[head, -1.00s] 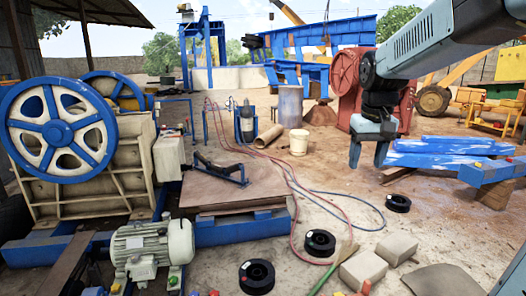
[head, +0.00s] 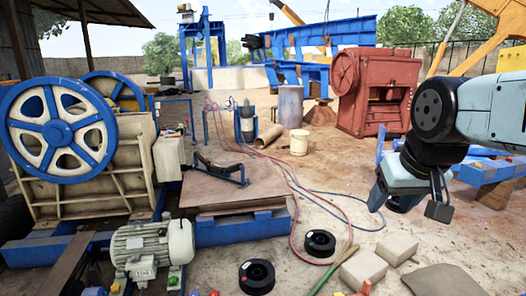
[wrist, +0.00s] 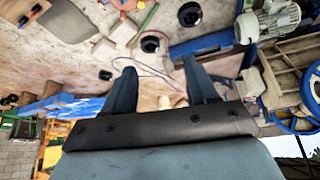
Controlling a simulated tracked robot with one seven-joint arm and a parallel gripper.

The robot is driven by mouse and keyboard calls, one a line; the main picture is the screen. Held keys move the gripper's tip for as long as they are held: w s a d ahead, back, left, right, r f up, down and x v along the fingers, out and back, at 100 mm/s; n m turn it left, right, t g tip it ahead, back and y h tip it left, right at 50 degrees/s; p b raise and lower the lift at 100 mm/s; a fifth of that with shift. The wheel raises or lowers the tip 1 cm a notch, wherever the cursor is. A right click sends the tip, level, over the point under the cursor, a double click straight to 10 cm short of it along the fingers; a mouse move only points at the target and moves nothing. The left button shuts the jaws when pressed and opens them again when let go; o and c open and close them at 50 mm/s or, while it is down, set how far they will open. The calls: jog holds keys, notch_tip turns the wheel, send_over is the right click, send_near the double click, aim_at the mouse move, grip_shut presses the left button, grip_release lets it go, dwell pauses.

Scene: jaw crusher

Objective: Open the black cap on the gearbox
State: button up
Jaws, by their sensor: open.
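I cannot make out a gearbox or its black cap for certain in either view. A grey electric motor (head: 150,248) stands at the lower left of the head view, in front of the cream and blue crusher (head: 95,170). The motor also shows at the top right of the wrist view (wrist: 270,20). My gripper (head: 410,204) is at the right of the head view, pointing down, in the air and far from the motor. In the wrist view its two fingers (wrist: 159,66) are apart with nothing held between them.
Black rings (head: 257,277) (head: 319,243) lie on the sandy ground near beige blocks (head: 397,247) and a green-handled tool (head: 333,269). Red and blue hoses (head: 292,200) cross the middle. A red machine (head: 375,90) stands behind my gripper. Blue beams (head: 500,170) lie to the right.

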jog(key=shift+s+f, duration=0.15)
jog(key=shift+s, duration=0.15)
jog(key=w+d+f+g, duration=0.1)
jog(key=w+d+f, duration=0.1)
jog(key=w+f, duration=0.45)
jog(key=w+d+f, duration=0.2)
jog(key=w+f, duration=0.1)
jog(key=w, duration=0.7)
jog(key=w+d+f+n+g+h, duration=0.1)
jog(key=w+d+f, duration=0.1)
jog(key=w+f, duration=0.45)
jog(key=w+d+f+g, duration=0.1)
jog(key=w+d+f, duration=0.15)
jog(key=f, duration=0.75)
jog(key=s+d+f, duration=0.1)
jog(key=f, duration=1.6)
jog(key=s+d+f+n+g, duration=0.1)
jog(key=f, duration=1.6)
jog(key=s+d+f+g+y, duration=0.1)
jog(key=f, duration=1.7)
jog(key=shift+s+f+n, duration=0.1)
jog(key=shift+s+n, duration=0.2)
